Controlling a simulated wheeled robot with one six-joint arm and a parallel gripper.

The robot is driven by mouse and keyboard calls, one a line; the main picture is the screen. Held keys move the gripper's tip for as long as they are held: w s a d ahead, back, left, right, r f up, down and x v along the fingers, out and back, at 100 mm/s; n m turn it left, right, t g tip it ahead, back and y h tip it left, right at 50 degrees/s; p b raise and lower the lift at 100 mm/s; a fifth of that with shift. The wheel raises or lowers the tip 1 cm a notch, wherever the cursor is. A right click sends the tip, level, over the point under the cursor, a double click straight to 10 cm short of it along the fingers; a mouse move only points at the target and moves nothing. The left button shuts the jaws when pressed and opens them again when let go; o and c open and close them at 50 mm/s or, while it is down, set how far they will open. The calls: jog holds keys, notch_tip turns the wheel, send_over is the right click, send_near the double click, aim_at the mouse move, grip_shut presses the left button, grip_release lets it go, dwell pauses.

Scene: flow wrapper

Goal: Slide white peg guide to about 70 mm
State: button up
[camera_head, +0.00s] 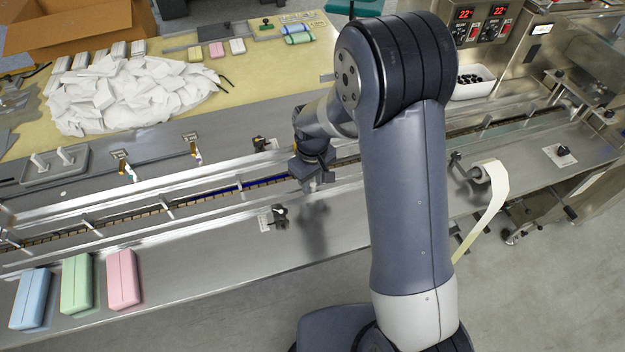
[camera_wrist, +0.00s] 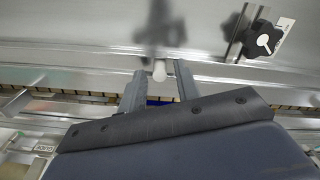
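My gripper (camera_head: 313,185) is low over the middle of the flow wrapper's infeed channel in the head view. In the wrist view my gripper (camera_wrist: 160,72) has its two fingers apart. A small white peg (camera_wrist: 159,70) shows between the fingertips, with a gap visible on each side. The peg is hidden behind my gripper in the head view. A black star knob (camera_wrist: 262,38) beside a white scale label (camera_wrist: 285,28) stands to the right of the fingers. The knob also shows in the head view (camera_head: 280,215). The scale's marks are too small to read.
The long metal rails (camera_head: 120,221) and chain run along the channel. Blue (camera_head: 31,298), green (camera_head: 77,283) and pink (camera_head: 122,278) blocks lie on the front ledge at left. A film roll (camera_head: 490,178) is at right. The ledge near the knob is mostly clear.

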grip_shut()
dwell(0.3)
jog(key=shift+w, duration=0.15)
jog(key=shift+w+a+b, duration=0.3)
jog(key=shift+w+b, duration=0.05)
jog(key=shift+w, duration=0.55)
jog(key=shift+s, duration=0.15)
jog(key=shift+o, duration=0.5)
grip_release()
jog(key=shift+r, duration=0.15)
